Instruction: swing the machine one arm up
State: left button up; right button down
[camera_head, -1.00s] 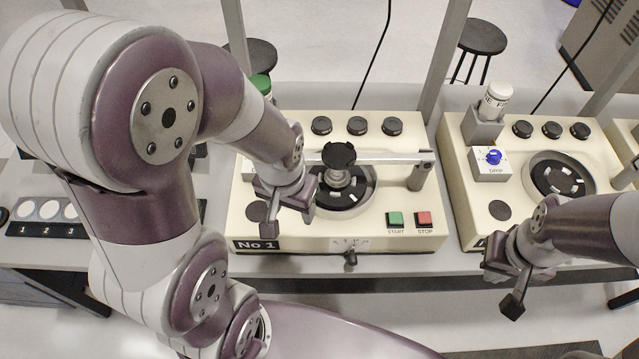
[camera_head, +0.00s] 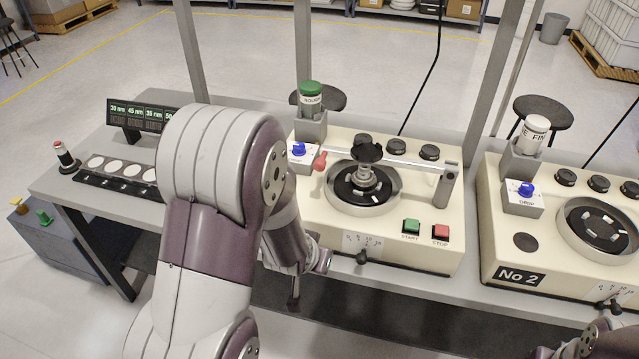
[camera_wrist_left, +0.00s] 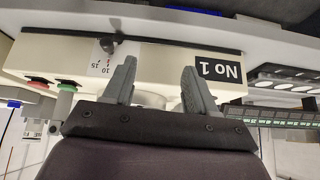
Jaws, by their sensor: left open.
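Machine one (camera_head: 335,232) stands at the middle of the bench. Its arm (camera_head: 415,163) is a metal bar lying level across the round plate (camera_head: 362,197), from a post (camera_head: 446,186) on the right to a red knob (camera_head: 320,161) at the left end. A black handwheel (camera_head: 368,152) sits midway on the bar. My left gripper (camera_head: 297,292) is low in front of machine one, partly hidden by my forearm. In the left wrist view its jaws (camera_wrist_left: 160,88) are open and empty, with the No 1 label (camera_wrist_left: 218,68) beyond. My right gripper (camera_head: 570,352) is barely visible at the bottom right.
A green-capped bottle (camera_head: 310,97) and a grip dial box (camera_head: 300,156) stand near the red knob. Start (camera_head: 411,227) and stop (camera_head: 441,232) buttons are at the front right. Machine two (camera_head: 500,240) stands to the right. A sample strip (camera_head: 115,183) lies to the left.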

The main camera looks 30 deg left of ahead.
pick_arm(q)
jog(key=w+a+f+t+y+b, duration=0.1)
jog(key=w+a+t+y+b, duration=0.1)
jog(key=w+a+t, duration=0.15)
jog(key=t+y+b, duration=0.1)
jog(key=t+y, duration=0.1)
jog(key=t, duration=0.5)
send_near(319, 169)
jog(key=p+x, duration=0.1)
jog(key=x, duration=1)
jog(key=shift+w+a, duration=0.15)
jog(key=shift+w, duration=0.05)
pick_arm(e)
notch_tip(319, 169, down, 3)
jog(key=shift+s+d+r, duration=0.1)
pick_arm(q)
grip_shut()
